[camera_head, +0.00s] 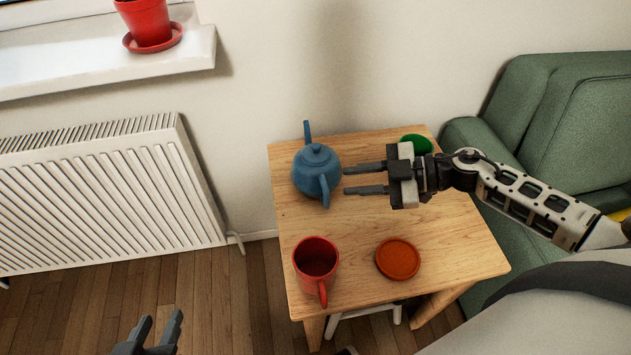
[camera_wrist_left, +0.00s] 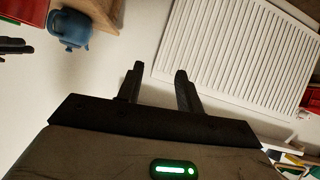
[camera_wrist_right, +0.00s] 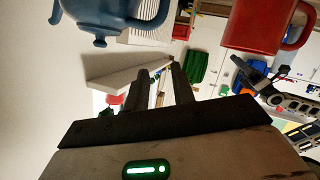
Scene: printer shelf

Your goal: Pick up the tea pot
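The blue tea pot (camera_head: 314,168) stands upright at the back left of the small wooden table (camera_head: 345,232). Its handle and spout point roughly toward and away from me. It also shows at the upper left of the left wrist view (camera_wrist_left: 70,28) and at the top of the right wrist view (camera_wrist_right: 100,15). My right gripper (camera_head: 366,179) is open and empty, just right of the tea pot, its fingers pointing left at it and apart from it. My left gripper (camera_head: 160,328) is open and empty, low at the left, off the table; it also shows in the left wrist view (camera_wrist_left: 160,80).
A red mug (camera_head: 316,262) stands at the table's front left, with an orange-brown coaster (camera_head: 398,259) to its right. A green round thing (camera_head: 417,143) lies at the back, partly hidden by my right gripper. A radiator (camera_head: 100,200) is at left, a green armchair (camera_head: 560,130) at right.

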